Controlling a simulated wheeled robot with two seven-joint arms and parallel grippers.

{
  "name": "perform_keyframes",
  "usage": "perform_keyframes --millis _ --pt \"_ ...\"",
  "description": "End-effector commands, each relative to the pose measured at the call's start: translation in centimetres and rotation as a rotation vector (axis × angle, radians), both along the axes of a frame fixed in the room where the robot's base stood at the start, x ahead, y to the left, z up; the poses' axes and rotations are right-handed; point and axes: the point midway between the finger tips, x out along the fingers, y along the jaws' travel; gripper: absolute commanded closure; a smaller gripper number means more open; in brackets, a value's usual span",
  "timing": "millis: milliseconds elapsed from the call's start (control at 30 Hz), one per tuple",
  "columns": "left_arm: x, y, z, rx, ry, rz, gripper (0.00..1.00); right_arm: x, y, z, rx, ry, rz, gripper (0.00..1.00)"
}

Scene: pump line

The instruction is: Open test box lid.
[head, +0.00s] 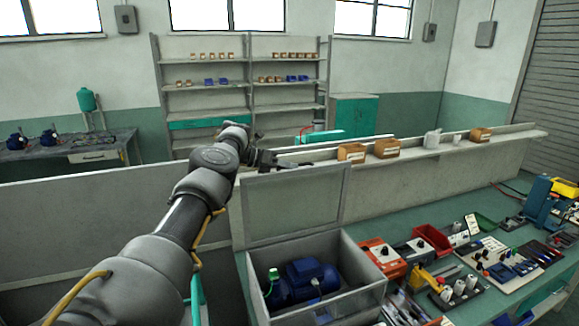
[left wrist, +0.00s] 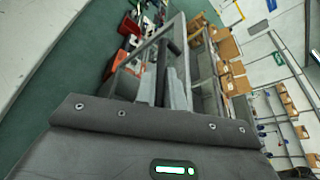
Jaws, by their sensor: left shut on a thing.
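The grey test box (head: 370,285) stands on the green bench with its lid (head: 292,205) raised steeply upright, so the inside shows. A blue motor pump (head: 312,278) with a green-capped part lies in the box. My left gripper (head: 282,163) is at the top edge of the lid, shut on it, partly hidden behind the edge. In the left wrist view my gripper's fingers (left wrist: 172,80) reach to the framed lid (left wrist: 135,62); the exact contact is hard to make out. My right gripper is not in view.
Right of the box are a red-fronted device (head: 383,258), a red bin (head: 432,238) and a tool board (head: 510,265). A low ledge behind carries cardboard boxes (head: 387,148). Shelves (head: 240,85) stand at the back wall.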

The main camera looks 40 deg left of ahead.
Motion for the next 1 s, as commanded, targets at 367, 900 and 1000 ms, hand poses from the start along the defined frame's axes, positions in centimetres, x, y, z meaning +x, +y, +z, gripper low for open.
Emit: perform_keyframes --millis 367,900,1000 --pt "-0.3 0.4 -0.1 0.001 0.002 0.005 0.67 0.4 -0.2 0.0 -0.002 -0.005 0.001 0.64" --pt "-4.6 4.3 1.5 0.001 0.0 0.005 0.67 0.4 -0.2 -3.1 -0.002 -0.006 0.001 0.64" --pt "-5.9 5.4 2.0 0.001 0.001 0.003 0.67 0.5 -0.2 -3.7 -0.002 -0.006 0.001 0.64"
